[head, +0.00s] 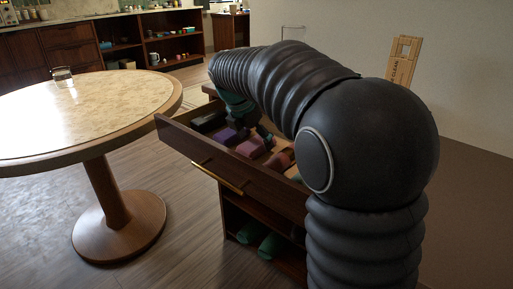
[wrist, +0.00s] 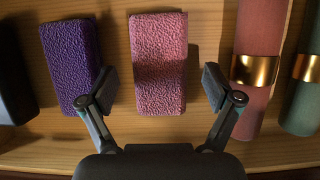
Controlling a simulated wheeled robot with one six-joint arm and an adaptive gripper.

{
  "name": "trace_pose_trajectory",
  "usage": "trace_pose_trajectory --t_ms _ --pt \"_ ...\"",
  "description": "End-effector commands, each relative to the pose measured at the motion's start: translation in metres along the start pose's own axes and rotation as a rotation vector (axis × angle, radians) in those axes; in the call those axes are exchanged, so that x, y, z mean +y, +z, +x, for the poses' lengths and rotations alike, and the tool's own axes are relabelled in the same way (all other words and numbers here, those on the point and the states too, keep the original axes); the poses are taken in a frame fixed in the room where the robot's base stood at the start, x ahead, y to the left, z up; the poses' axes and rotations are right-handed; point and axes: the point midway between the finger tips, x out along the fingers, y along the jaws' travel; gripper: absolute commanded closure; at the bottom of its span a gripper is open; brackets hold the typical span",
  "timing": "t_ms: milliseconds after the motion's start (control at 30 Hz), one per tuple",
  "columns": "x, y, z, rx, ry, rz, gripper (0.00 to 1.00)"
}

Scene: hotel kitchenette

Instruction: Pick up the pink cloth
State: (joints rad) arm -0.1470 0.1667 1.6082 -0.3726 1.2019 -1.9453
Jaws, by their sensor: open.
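The pink cloth (wrist: 159,62) is a folded, textured block lying on the light wooden drawer floor in the wrist view. In the head view it shows as a pink shape (head: 250,147) in the open drawer. My gripper (wrist: 156,88) is open, with one finger on each side of the cloth's near part. The left finger is close to a purple cloth (wrist: 70,60); I cannot tell whether they touch. In the head view my arm hides most of the gripper and part of the drawer.
The open drawer (head: 203,171) also holds a rolled pink napkin (wrist: 258,70) with a gold ring, a rolled green one (wrist: 303,100) and a dark item (wrist: 15,75). Green rolls lie on the shelf below.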

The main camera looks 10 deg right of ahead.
Motion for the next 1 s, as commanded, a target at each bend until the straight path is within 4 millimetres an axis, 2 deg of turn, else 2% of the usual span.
trace_pose_trajectory --t_ms 100,333,367,600,1000 --pt "0.0 -0.0003 0.0084 0.0 0.0 0.0 0.1" --pt "0.0001 -0.0002 0.0094 0.0 0.0 0.0 0.1" --pt "0.0001 -0.0002 0.0093 0.0 0.0 0.0 0.15" --pt "0.0001 -0.0003 0.0093 0.0 0.0 0.0 0.74" --pt "0.0004 0.0015 0.0054 0.0 0.001 0.0 0.75"
